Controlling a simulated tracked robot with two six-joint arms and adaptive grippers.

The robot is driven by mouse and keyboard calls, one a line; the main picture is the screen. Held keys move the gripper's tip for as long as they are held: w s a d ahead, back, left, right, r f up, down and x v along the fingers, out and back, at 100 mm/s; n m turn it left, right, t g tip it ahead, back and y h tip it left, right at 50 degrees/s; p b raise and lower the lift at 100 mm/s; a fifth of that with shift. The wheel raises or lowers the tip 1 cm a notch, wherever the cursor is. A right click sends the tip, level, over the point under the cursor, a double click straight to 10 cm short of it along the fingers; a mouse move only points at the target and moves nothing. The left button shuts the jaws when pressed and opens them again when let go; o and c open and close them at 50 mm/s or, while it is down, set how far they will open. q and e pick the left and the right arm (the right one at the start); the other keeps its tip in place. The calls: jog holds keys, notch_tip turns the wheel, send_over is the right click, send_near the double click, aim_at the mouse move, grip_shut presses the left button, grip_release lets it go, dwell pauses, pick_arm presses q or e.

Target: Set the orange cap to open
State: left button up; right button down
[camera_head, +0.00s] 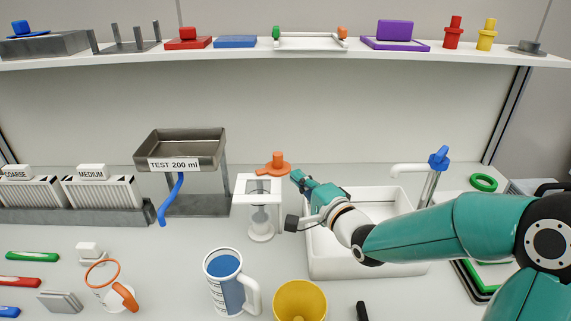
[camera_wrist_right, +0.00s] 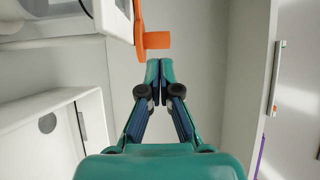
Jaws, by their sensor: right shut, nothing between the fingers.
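The orange cap (camera_head: 278,160) has a round knob above a flat flange and sits at the back edge of a white stand (camera_head: 244,192). In the right wrist view an orange part (camera_wrist_right: 154,40), apparently this cap, shows just above and ahead of the fingertips. My right gripper (camera_head: 298,177) is shut and empty, just right of the cap. Its closed fingertips (camera_wrist_right: 159,71) appear close to the orange part but apart from it. I cannot tell the exact gap in depth. My left gripper is not in view.
A white basin (camera_head: 318,262) lies under my right arm, with a blue-handled tap (camera_head: 438,158) behind. A blue-filled mug (camera_head: 226,285) and a yellow cup (camera_head: 299,302) stand in front. A grey tray with a blue hose (camera_head: 171,200) is to the left. A shelf (camera_head: 180,57) runs above.

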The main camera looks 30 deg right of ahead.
aim_at(281, 161)
jog(key=w+p, duration=0.1)
jog(key=w, duration=0.5)
